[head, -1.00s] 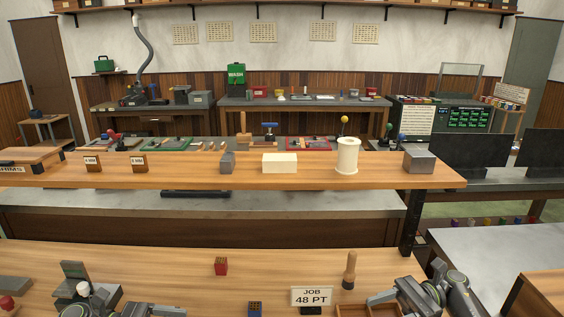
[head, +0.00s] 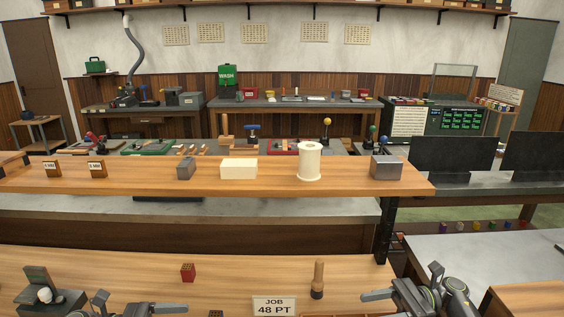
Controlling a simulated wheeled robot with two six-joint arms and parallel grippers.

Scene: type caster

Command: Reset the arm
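My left gripper (head: 168,308) is low at the left, over the near wooden bench (head: 110,274), partly cut off by the bottom edge. My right gripper (head: 376,296) is low at the right, with a finger pointing left over the bench's right end. Both look empty in what shows, but their finger gaps are not clear. A red block (head: 188,272) stands on the bench between the arms. A wooden-handled tool (head: 317,280) stands upright left of my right gripper.
A dark grey device (head: 38,282) with a round white part sits beside my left arm. A raised wooden shelf (head: 140,179) crosses behind the bench, holding a cream block (head: 238,168), a white spool (head: 309,162) and a grey box (head: 386,166). A grey table (head: 480,258) is at the right.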

